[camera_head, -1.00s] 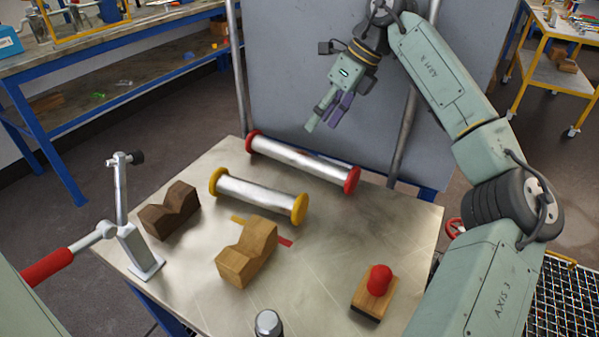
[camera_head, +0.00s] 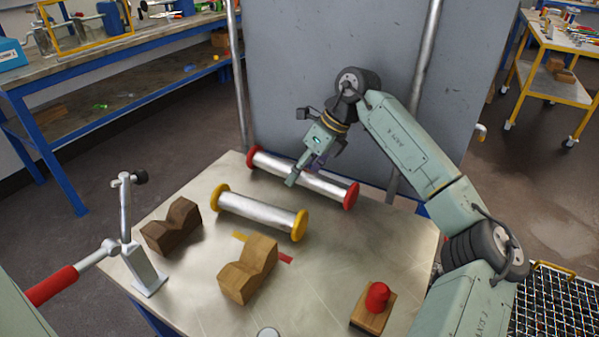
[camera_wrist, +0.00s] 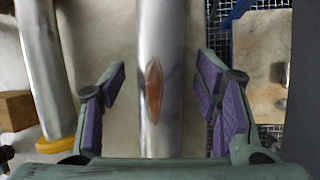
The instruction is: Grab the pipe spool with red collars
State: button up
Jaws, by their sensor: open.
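The pipe spool with red collars (camera_head: 325,186) lies at the back of the metal table in the head view, running from upper left to lower right. In the wrist view its silver tube (camera_wrist: 160,60) stands between the open fingers, with a reddish-brown mark on it. My gripper (camera_head: 302,174) is over the middle of this spool, and its fingers hide part of the tube. In the wrist view the purple-padded fingers of my gripper (camera_wrist: 162,95) are apart, one on each side of the tube.
A spool with yellow collars (camera_head: 258,213) lies parallel in front. A dark V-block (camera_head: 172,228), a light wooden V-block (camera_head: 248,270) and a red button on a wooden base (camera_head: 375,300) are on the table. A metal post (camera_head: 140,245) stands at left. A grey panel (camera_head: 340,70) rises behind.

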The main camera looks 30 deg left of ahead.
jog(key=shift+c, duration=0.4)
grip_shut()
dwell(0.4)
